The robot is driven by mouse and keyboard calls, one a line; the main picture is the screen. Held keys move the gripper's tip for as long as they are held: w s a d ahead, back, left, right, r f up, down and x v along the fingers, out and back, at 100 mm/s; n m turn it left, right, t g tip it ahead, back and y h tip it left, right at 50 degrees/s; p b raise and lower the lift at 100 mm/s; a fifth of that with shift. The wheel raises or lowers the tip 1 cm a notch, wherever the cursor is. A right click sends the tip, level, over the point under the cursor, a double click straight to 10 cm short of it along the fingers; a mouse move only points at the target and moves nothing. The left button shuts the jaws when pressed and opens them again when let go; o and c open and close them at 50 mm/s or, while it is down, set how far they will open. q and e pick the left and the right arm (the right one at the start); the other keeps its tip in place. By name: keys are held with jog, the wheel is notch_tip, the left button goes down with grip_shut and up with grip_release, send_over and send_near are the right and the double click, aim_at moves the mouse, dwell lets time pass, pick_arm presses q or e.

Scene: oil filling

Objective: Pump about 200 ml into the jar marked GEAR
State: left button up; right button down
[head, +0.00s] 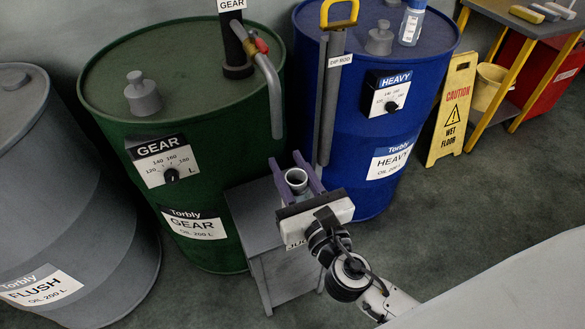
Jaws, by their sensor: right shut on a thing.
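The green GEAR drum (185,90) stands at centre left. A black pump post (238,50) with a GEAR tag rises from its top, with a red knob (261,45) and a grey bent spout (272,90) hanging down over the drum's right side. My right gripper (287,161) has its purple fingers shut on a small open-topped container (296,178), below and right of the spout's end in the picture. The container's inside looks dark; its fill level and any marking do not show. My left gripper is out of view.
A grey stand (255,225) with a partly hidden "JU" label is under my right gripper. A blue HEAVY drum (370,130) with a yellow-handled dip rod (331,95) stands right, a grey FLUSH drum (85,200) left. A yellow caution sign (452,110) and bench are far right.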

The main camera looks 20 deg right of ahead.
jog(key=w, duration=0.9)
jog(key=shift+w+a, duration=0.1)
dwell(0.7)
dwell(1.6)
